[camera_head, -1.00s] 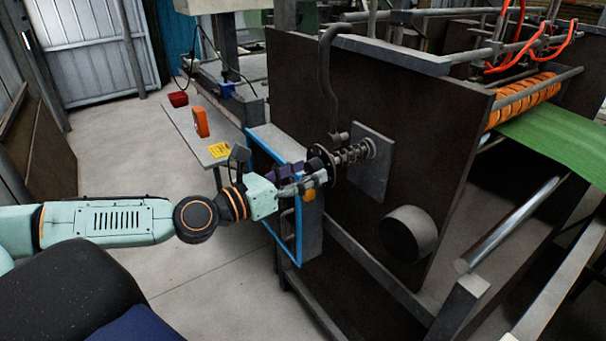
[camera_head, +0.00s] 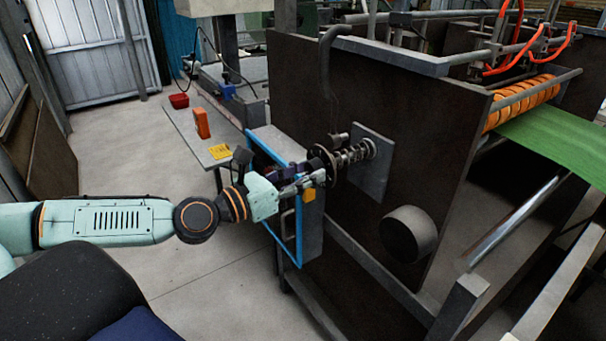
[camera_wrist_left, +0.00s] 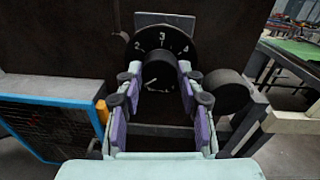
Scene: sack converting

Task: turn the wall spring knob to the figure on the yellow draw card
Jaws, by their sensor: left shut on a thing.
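The wall spring knob shows in the left wrist view as a black dial (camera_wrist_left: 133,48) with white figures, among them 2, 3 and 4, around a round black grip (camera_wrist_left: 160,68). In the head view its dark disc (camera_head: 326,166) sits before a coiled spring on a grey wall plate. My left gripper (camera_head: 322,178) is shut on the knob's grip, its purple-padded fingers (camera_wrist_left: 160,88) on either side of it. The yellow draw card (camera_head: 219,152) lies on the narrow grey table; its figure is too small to read. My right gripper is not in view.
The narrow table (camera_head: 188,130) also holds an orange device (camera_head: 202,123) and a red tray (camera_head: 179,101). A black cylinder (camera_head: 408,234) juts from the dark wall. Open floor lies at left.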

